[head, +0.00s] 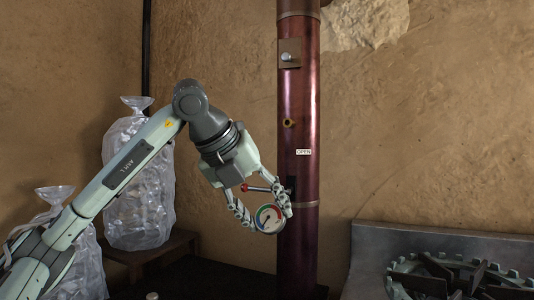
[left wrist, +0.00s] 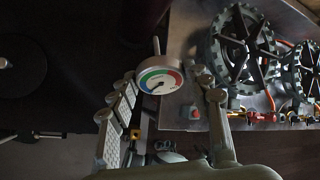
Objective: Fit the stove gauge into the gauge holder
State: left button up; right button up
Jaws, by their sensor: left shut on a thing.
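The stove gauge (head: 269,218) is a round dial with a white face and a coloured green and red band. My left gripper (head: 267,214) is shut on it, with one finger at each side, in front of the stovepipe's lower part. In the left wrist view the gauge (left wrist: 158,78) sits between the fingers, with a thin metal stem sticking out beyond it. A small brass fitting with a dark opening (head: 289,123), which looks like the gauge holder, is on the pipe above the gripper. The gauge is apart from it. My right gripper is not in view.
The dark red stovepipe (head: 298,85) stands upright behind my gripper. A red-knobbed lever (head: 245,187) sticks out leftward from it, near my fingers, below an OPEN label (head: 303,152). Wrapped clear bags (head: 138,185) stand at left. A metal stove with burners (head: 450,240) is at right.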

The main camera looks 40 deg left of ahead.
pick_arm(q)
jog(key=s+d+f+n+g+h+p, duration=0.4)
jog(key=s+f+n+g, duration=0.3)
jog(key=s+f+n, duration=0.2)
jog(key=shift+s+d+n, duration=0.3)
jog(key=shift+s+n, duration=0.9)
jog(key=shift+s, duration=0.1)
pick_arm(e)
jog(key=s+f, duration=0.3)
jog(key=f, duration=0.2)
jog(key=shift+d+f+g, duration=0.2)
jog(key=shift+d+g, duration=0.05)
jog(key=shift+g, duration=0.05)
pick_arm(q)
jog(key=shift+f+b, duration=2.8)
jog(key=shift+f, duration=0.15)
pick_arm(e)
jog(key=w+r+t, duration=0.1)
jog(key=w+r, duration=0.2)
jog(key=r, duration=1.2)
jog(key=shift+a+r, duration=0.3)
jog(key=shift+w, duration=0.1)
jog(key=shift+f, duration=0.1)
